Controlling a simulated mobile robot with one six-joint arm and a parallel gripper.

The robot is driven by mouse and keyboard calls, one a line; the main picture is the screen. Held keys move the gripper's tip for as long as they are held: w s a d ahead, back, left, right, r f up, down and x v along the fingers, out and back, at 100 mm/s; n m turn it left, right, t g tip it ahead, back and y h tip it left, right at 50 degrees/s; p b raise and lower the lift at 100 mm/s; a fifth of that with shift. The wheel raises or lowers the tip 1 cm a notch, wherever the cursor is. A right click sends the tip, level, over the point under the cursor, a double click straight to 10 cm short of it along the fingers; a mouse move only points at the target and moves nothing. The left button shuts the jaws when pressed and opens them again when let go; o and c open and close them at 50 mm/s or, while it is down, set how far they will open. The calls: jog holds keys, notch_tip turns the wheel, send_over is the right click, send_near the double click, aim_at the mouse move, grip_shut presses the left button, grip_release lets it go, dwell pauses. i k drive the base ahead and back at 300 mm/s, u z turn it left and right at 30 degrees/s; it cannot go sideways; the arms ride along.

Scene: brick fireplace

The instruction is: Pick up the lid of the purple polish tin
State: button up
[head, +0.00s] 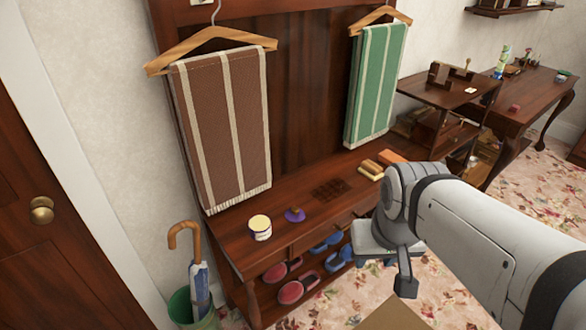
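A small round tin (260,228) with a cream top and a purple-blue label stands near the front left of the wooden bench. Just right of it lies a low purple piece (294,215) with a small raised knob-like middle. It looks like a lid, but it is too small to be sure. It lies apart from the tin. My gripper (388,276) hangs in front of the bench's edge, to the right of and apart from both. One dark finger shows clearly; the other side is hard to make out, so its opening cannot be told.
Brown (220,125) and green (376,85) striped cloths hang above the bench (225,236). Brushes (370,169) and a dark grid (330,190) lie on the bench, slippers (291,291) below. An umbrella stand (190,312) is at left. A box-like tan surface (393,315) is at the bottom.

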aim_at(295, 214)
jog(key=i, duration=0.95)
jog(key=u, duration=0.05)
